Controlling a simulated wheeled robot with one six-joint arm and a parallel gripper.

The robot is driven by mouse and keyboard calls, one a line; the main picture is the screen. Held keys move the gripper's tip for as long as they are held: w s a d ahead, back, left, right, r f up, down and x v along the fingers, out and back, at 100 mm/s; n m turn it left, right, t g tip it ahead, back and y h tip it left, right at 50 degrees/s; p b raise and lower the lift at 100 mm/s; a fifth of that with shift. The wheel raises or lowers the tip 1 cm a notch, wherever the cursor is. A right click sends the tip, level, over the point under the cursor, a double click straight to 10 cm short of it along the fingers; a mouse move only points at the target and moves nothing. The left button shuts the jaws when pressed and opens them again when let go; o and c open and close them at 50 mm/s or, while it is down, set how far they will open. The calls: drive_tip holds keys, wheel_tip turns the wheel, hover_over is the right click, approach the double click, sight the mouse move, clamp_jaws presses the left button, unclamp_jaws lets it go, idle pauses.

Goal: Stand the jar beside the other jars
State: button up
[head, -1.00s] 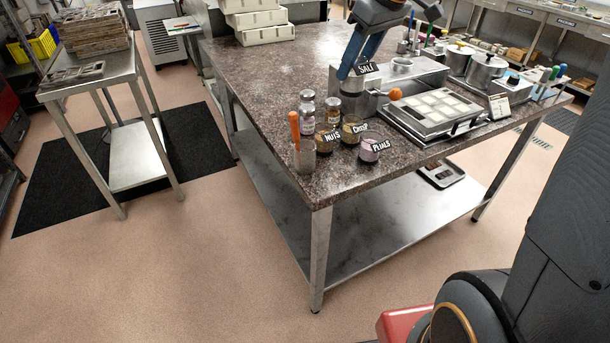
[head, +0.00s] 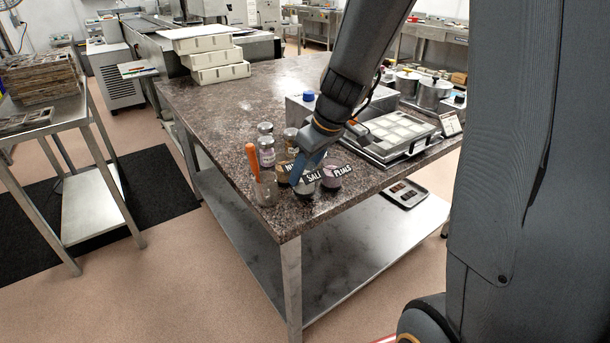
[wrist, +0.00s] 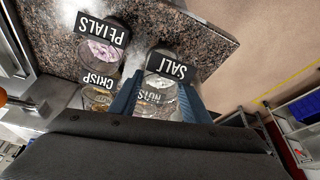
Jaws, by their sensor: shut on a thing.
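The jar with the black SALT label (head: 308,186) is held between the fingers of my gripper (head: 311,166), near the front corner of the speckled worktop (head: 250,100). It also shows between the blue fingers in the wrist view (wrist: 160,80). I cannot tell whether its base touches the worktop. The PETALS jar (head: 334,177) stands close on its right in the head view. The NUTS jar (head: 283,175) is on its left, partly hidden. The CRISP jar (wrist: 97,98) shows in the wrist view; my gripper mostly hides it in the head view.
A metal cup with an orange-handled tool (head: 265,192) stands left of the jars, near the edge. Lidded jars (head: 266,152) stand behind. A tray of white moulds (head: 396,133) lies to the right. White stacked boxes (head: 218,72) stand at the back.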

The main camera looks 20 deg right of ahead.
drive_tip(key=shift+f, duration=0.9)
drive_tip(key=shift+f, duration=0.15)
drive_tip(key=o, duration=1.1)
drive_tip(key=shift+r, duration=0.3)
drive_tip(key=b+v, duration=0.1)
drive_tip(key=v, duration=0.9)
drive_tip(key=shift+s+d+r, duration=0.15)
drive_tip(key=shift+d+r, duration=0.05)
drive_tip(key=shift+r, duration=0.05)
drive_tip(key=shift+s+r, duration=0.25)
drive_tip(key=shift+r, duration=0.1)
drive_tip(key=s+f+m+g, duration=0.1)
drive_tip(key=s+f+m, duration=0.1)
drive_tip(key=s+f, duration=0.2)
drive_tip(key=s+a+f+m+g+h, duration=0.1)
drive_tip(key=s+f+m, duration=0.1)
drive_tip(key=s+f, duration=0.3)
drive_tip(key=s+a+f+m+h, duration=0.1)
drive_tip(key=s+f+m, duration=0.1)
drive_tip(key=s+f, duration=0.2)
drive_tip(key=shift+s+a+f+m+g, duration=0.2)
drive_tip(key=shift+f+m+g, duration=0.1)
drive_tip(key=shift+g, duration=0.1)
